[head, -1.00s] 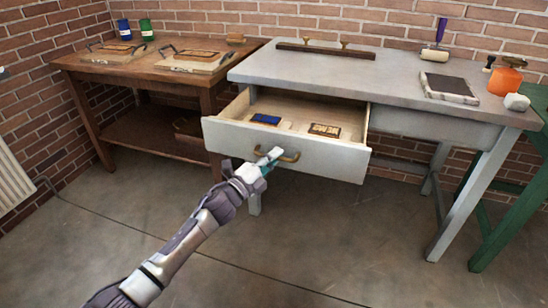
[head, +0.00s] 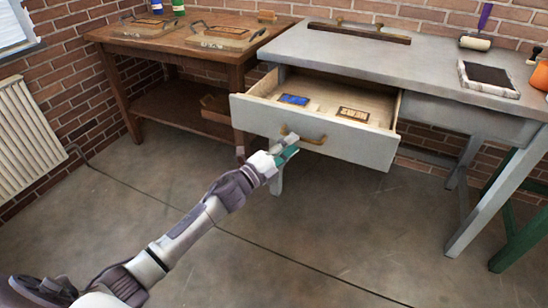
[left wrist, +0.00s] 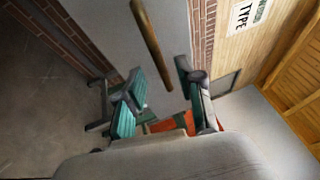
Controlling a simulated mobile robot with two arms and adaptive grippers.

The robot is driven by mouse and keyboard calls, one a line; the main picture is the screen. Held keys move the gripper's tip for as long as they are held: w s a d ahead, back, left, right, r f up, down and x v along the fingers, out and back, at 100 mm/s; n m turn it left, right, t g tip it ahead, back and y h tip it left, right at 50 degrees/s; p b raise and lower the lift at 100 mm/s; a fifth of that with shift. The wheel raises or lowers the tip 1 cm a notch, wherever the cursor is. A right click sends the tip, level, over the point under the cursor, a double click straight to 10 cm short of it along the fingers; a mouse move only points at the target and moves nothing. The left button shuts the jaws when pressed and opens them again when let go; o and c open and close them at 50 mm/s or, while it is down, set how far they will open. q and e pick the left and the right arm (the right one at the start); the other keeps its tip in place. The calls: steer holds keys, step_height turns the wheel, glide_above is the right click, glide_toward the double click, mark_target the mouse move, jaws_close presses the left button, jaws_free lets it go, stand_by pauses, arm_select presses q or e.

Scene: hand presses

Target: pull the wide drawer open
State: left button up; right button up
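The wide drawer (head: 340,146) under the grey table stands well pulled out, its inside showing. Its brass bar handle (head: 313,140) is on the grey front. My left gripper (head: 288,150) is just in front of the handle's left end, low and to the left of it. In the left wrist view my left gripper (left wrist: 162,105) has its two fingers spread, with nothing between them. The handle (left wrist: 152,45) shows beyond the fingertips there, apart from them. My right gripper is in neither view.
A blue block (head: 294,100) and a brown-framed block (head: 353,114) lie in the drawer. The grey table (head: 395,65) carries an inking slab (head: 488,77) and a roller (head: 475,42). A wooden table (head: 190,50) stands left. The floor in front is clear.

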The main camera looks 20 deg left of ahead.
arm_select(q)
steer(key=v, duration=0.8)
